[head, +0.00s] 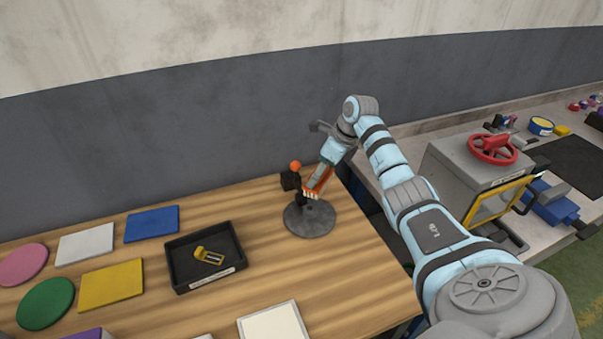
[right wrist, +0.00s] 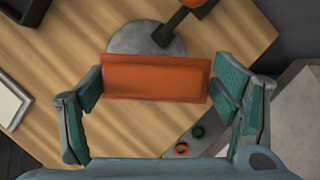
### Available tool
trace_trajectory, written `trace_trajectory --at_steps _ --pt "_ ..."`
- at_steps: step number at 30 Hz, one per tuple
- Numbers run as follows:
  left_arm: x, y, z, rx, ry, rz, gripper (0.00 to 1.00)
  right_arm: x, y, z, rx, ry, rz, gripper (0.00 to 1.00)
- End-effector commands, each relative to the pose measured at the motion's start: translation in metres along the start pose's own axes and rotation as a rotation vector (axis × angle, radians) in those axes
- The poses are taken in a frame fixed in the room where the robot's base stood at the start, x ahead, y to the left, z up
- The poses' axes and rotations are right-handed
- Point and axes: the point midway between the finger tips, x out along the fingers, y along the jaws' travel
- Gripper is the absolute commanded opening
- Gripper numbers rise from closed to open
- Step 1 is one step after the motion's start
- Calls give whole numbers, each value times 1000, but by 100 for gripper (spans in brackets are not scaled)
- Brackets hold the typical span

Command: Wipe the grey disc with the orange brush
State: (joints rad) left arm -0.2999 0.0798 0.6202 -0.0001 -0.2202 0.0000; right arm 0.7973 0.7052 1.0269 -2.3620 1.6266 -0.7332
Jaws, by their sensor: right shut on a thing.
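The grey disc (head: 312,222) lies on the wooden table near its right end. The orange brush (head: 322,180) is held tilted above the disc's back part, its pale bristles pointing down at it. I cannot tell whether the bristles touch the disc. My right gripper (head: 328,172) is shut on the brush. In the right wrist view the brush (right wrist: 155,78) spans between the teal fingers of the right gripper (right wrist: 158,95) and covers part of the grey disc (right wrist: 142,38). My left gripper is not in view.
A dark post with an orange ball (head: 295,166) stands at the disc's back left. A black tray (head: 178,278) with a yellow item lies left of the disc. Coloured plates lie further left. A grey box with a red handwheel (head: 493,148) stands on the right-hand bench.

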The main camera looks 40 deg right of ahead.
Motion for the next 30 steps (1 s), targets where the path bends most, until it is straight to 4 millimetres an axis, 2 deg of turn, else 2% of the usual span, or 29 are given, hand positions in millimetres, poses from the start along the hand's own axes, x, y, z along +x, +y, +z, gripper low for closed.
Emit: trace_trajectory --at_steps 6,10,14,25,30 --pt "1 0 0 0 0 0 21 1 1 1 -1 -2 0 40" --pt "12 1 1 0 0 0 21 8 18 10 -1 -30 5 40" --pt "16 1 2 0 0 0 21 10 21 11 3 -35 6 40" --pt "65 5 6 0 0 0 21 62 21 -11 3 -34 6 40" --pt "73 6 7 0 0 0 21 70 21 -14 3 -35 6 40"
